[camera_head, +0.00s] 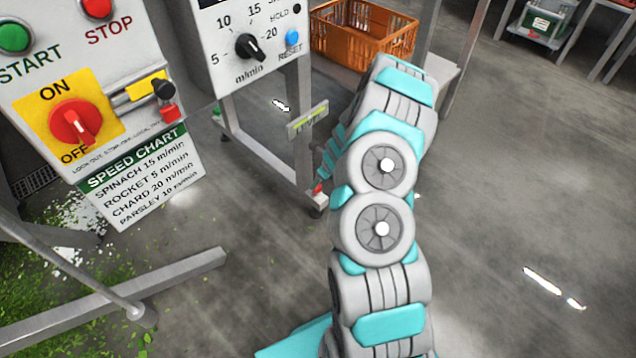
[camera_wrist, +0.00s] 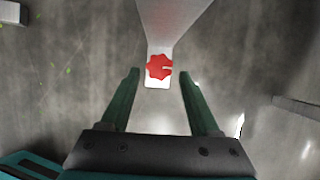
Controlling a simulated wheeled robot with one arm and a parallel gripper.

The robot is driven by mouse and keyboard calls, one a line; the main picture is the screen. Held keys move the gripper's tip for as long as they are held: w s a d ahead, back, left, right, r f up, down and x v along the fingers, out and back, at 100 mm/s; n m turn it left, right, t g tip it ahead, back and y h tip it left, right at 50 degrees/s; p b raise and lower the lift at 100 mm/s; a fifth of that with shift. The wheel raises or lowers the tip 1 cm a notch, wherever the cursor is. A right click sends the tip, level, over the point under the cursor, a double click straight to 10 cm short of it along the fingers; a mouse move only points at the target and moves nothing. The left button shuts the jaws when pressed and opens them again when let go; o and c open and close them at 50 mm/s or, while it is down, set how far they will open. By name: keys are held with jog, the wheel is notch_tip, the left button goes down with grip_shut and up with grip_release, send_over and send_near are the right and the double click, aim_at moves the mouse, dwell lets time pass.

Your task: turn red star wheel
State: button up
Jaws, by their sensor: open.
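The red star wheel (camera_wrist: 159,67) shows in the wrist view, just above the picture's middle. It sits on a white patch at the narrow end of a pale grey post or leg. My gripper (camera_wrist: 160,76) is open, with one dark green finger on each side of the wheel in the picture. I cannot tell the distance between the fingertips and the wheel, and I see no contact. In the head view a small red part (camera_head: 318,188) shows low on the machine's leg, perhaps the same wheel. My arm hides part of that area.
A control panel at the upper left carries a red rotary switch (camera_head: 76,122), a black speed dial (camera_head: 249,46) and buttons. A speed chart (camera_head: 140,180) hangs below. An orange crate (camera_head: 362,35) stands behind my arm. A metal bar (camera_head: 110,300) crosses the lower left. Floor at right is clear.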

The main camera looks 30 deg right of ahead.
jog(key=shift+v, duration=2.05)
jog(key=shift+s, duration=0.1)
